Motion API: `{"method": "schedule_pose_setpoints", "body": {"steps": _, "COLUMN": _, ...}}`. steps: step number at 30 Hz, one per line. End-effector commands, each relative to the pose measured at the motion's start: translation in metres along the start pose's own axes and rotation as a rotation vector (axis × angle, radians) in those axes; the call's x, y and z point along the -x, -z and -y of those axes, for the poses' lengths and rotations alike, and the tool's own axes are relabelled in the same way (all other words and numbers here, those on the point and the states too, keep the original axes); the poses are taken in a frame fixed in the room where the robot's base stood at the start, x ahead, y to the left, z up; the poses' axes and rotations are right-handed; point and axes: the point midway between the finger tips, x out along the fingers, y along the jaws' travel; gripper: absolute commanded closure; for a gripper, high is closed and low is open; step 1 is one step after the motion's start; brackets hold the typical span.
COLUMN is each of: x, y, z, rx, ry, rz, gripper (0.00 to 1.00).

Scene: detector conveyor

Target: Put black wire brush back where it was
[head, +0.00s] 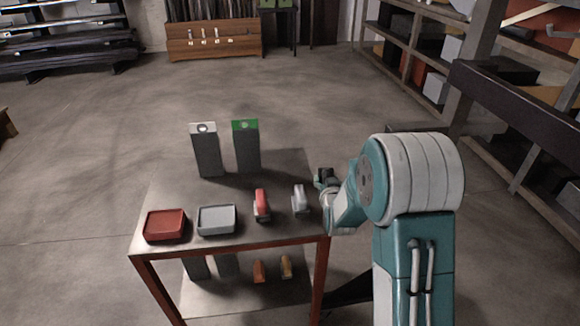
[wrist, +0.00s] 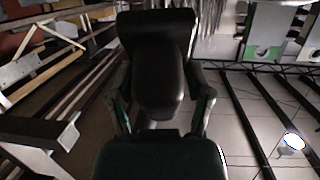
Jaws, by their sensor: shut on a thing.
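My gripper (head: 326,184) is at the right edge of the metal table (head: 170,193), above or just beside it. It is shut on a dark object, which I take to be the black wire brush (head: 325,173). In the wrist view, the black wire brush (wrist: 158,75) fills the space between the two fingers of my gripper (wrist: 160,108). Its wide dark end points away from the gripper. A red-handled brush (head: 261,202) and a grey-handled brush (head: 300,200) lie on the table just left of my gripper.
A red tray (head: 165,225) and a grey tray (head: 216,220) sit at the table's front left. Two dark upright boxes, white-topped (head: 207,155) and green-topped (head: 246,150), stand at its back. The lower shelf (head: 215,300) holds orange and yellow items. Storage shelves (head: 415,55) stand at right.

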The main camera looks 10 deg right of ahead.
Motion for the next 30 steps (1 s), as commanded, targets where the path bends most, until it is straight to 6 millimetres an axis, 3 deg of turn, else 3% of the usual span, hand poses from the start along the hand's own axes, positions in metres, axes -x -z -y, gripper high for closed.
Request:
{"method": "schedule_pose_setpoints", "body": {"steps": 15, "x": 0.014, "y": 0.006, "z": 0.033, "rx": 0.026, "ry": 0.066, "rz": 0.395, "gripper": 0.8}}
{"method": "schedule_pose_setpoints", "body": {"steps": 30, "x": 0.038, "y": 0.001, "z": 0.052, "rx": 0.044, "ry": 0.087, "rz": 0.575, "gripper": 0.8}}
